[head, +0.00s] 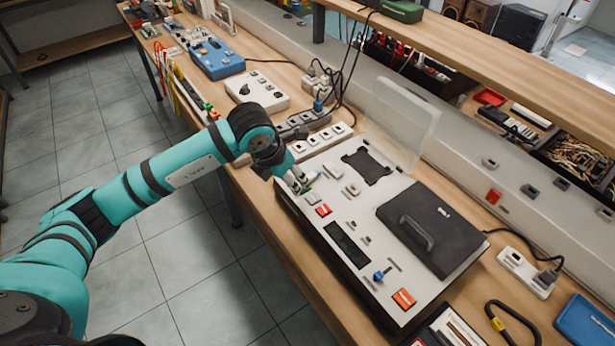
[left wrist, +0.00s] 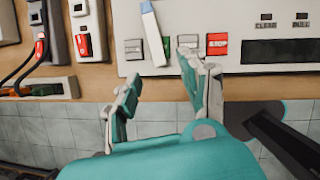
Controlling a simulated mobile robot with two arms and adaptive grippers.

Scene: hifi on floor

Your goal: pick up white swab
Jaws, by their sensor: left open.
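A slim white stick with a light blue end, which looks like the white swab (left wrist: 153,38), lies on the pale panel of the test device in the left wrist view. My left gripper (left wrist: 160,88) is open and empty, with its two fingers spread below the stick and apart from it. In the head view the left gripper (head: 294,184) hangs over the near left edge of the device (head: 318,240). There the swab is too small and too close to the gripper to tell apart clearly. My right gripper is not in view.
A red STOP button (left wrist: 217,44) sits right of the swab. The device carries a black lidded case (head: 432,228) and a clear raised cover (head: 402,115). A white switch box (head: 257,93) and a blue case (head: 216,58) stand farther back on the bench.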

